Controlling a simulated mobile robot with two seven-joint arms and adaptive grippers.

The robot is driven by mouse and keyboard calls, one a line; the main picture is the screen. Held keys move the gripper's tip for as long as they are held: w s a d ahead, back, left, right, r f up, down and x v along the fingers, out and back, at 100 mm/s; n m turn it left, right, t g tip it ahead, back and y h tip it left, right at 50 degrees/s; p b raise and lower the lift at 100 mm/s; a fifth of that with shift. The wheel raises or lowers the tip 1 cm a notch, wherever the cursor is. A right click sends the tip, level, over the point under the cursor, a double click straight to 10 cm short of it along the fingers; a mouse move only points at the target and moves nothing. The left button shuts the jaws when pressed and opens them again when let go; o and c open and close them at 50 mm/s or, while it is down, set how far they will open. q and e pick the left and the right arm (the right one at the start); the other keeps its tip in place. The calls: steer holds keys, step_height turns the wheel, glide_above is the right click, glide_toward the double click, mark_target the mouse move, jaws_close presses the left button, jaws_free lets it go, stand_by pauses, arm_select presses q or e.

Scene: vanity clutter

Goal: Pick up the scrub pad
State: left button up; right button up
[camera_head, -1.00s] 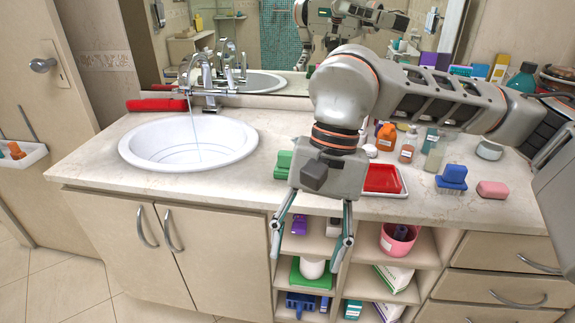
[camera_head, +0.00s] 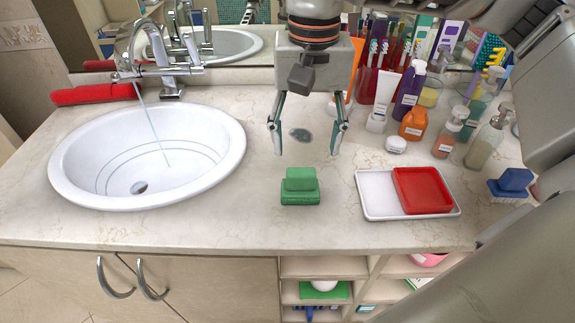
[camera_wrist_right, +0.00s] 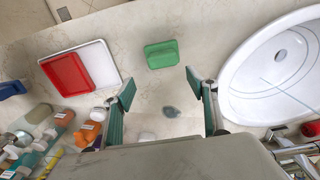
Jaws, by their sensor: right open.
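The scrub pad looks to be the green block with a raised grip (camera_head: 300,187), lying on the counter between the sink and a white tray. It also shows in the right wrist view as a green pad (camera_wrist_right: 161,54). My right gripper (camera_head: 307,150) is open and empty, pointing down, a little behind the pad in the head view. In the right wrist view my right gripper (camera_wrist_right: 161,80) has its fingers spread, with the pad just beyond the fingertips and apart from them. My left gripper is not in view.
The white sink (camera_head: 147,155) with running water is left. Several bottles and tubes crowd the back right, including an orange bottle (camera_head: 413,124). A blue brush (camera_head: 512,183) lies far right. A dark spot (camera_head: 300,135) marks the counter.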

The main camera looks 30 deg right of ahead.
mark_target(301, 168)
steer(key=shift+f, duration=0.4)
steer(key=shift+s+a+f, duration=0.1)
steer(key=shift+f, duration=0.5)
steer(key=shift+s+a+f, duration=0.1)
steer(key=shift+f, duration=0.5)
steer(key=f, duration=0.3)
steer(key=shift+a+f, duration=0.25)
steer(key=shift+a, duration=0.05)
steer(key=shift+w+f, duration=0.1)
steer(key=shift+f, duration=0.45)
steer(key=c, duration=1.2)
